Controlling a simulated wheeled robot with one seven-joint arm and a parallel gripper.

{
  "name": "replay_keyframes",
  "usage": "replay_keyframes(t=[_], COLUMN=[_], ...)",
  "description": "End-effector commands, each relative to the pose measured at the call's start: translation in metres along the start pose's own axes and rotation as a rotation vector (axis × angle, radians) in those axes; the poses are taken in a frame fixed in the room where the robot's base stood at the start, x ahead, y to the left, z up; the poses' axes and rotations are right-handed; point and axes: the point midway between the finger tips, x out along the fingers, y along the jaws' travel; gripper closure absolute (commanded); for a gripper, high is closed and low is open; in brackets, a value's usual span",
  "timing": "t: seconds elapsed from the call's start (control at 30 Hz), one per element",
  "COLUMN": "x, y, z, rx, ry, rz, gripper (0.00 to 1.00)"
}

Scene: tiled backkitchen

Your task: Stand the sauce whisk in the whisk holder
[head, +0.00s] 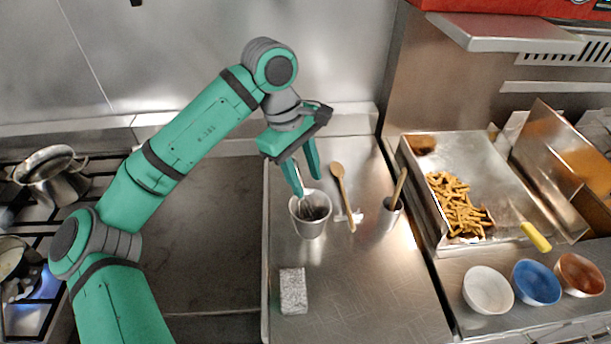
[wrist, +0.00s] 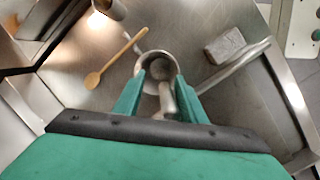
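The whisk holder, a metal cup (head: 311,229), stands on the steel counter; it also shows in the wrist view (wrist: 143,66). The sauce whisk (head: 312,209) is in this cup with its wire end down, and its grey handle (wrist: 166,99) rises between my fingers. My gripper (head: 305,180) is above the cup, pointing down. In the wrist view my gripper (wrist: 162,84) has its fingers apart, with gaps on both sides of the handle. The lower part of the whisk is hidden by the cup wall.
A wooden spoon (head: 343,197) lies right of the cup. A second metal cup (head: 389,216) holds a wooden-handled tool. A grey speckled block (head: 293,291) lies in front. A fries tray (head: 480,160) and several bowls (head: 487,289) are right; a stove with pots (head: 55,185) is left.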

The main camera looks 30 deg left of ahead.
Motion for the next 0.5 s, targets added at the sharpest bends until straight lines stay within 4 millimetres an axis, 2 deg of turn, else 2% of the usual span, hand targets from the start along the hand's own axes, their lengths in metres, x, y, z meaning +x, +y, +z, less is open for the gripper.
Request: replay_keyframes(t=[0.17,0.5], x=[-0.022,-0.084], y=[0.001,0.001], z=[0.0,0.0], rx=[-0.001,-0.001], ry=[0.001,0.002], rz=[0.002,0.001], gripper=[0.63,0.63])
